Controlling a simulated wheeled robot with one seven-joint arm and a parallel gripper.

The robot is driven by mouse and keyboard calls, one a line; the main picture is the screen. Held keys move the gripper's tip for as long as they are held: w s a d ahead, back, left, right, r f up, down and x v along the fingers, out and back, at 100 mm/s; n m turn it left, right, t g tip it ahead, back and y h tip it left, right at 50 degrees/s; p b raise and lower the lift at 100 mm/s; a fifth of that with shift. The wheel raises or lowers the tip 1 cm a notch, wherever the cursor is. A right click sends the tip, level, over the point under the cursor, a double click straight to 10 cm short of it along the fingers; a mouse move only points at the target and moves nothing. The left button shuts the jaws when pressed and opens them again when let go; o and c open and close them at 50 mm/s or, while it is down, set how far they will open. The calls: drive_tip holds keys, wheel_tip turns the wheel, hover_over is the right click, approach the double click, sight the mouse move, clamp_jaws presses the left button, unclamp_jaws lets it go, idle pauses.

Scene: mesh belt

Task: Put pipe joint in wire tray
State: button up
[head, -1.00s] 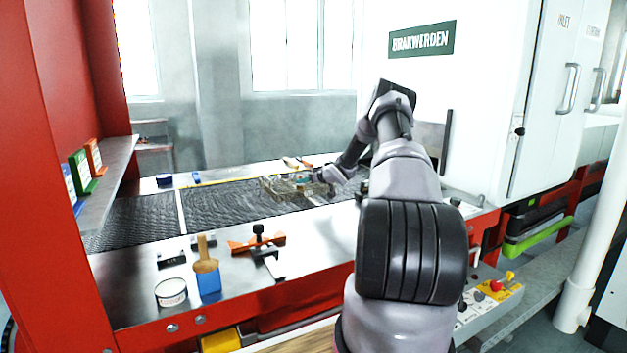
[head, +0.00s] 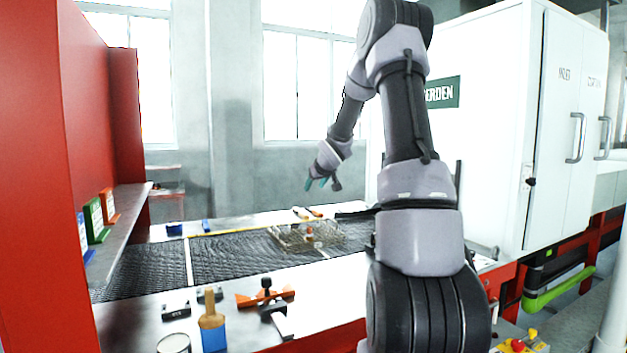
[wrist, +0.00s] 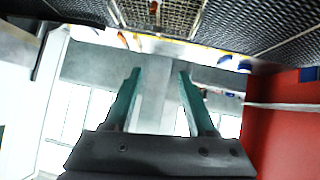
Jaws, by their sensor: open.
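The wire tray (head: 334,243) lies on the dark mesh belt, toward its right end. It also shows at the top edge of the wrist view (wrist: 178,17). A small reddish and pale piece (head: 309,232) sits within the tray's outline and appears to be the pipe joint, though it is too small to be sure.
The mesh belt (head: 230,257) runs left of the tray. An orange clamp-like tool (head: 250,299), a brush (head: 211,322) and a round tin (head: 173,344) stand on the near ledge. Several tools (head: 307,212) lie behind the tray. A white cabinet (head: 490,130) stands at the right.

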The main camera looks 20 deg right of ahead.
drive_tip(key=s+a+r+m+g, duration=0.1)
drive_tip(key=s+a+r, duration=0.25)
drive_tip(key=s, duration=0.35)
drive_tip(key=s+a+r+m, duration=0.1)
drive_tip(key=s+a+r, duration=0.25)
drive_tip(key=s, duration=0.35)
drive_tip(key=s+a+r+m+g, duration=0.1)
drive_tip(key=s+a+r, duration=0.25)
drive_tip(key=s, duration=0.45)
drive_tip(key=s+a+m+g+y, duration=0.1)
drive_tip(key=s+a, duration=0.3)
drive_tip(key=s, duration=0.6)
drive_tip(key=s+a+y, duration=0.2)
drive_tip(key=s+a, duration=0.3)
drive_tip(key=s, duration=0.5)
drive_tip(key=shift+s+f+m+g+y, duration=0.2)
drive_tip(key=shift+f+m+g+y, duration=0.1)
drive_tip(key=shift+m+g, duration=0.1)
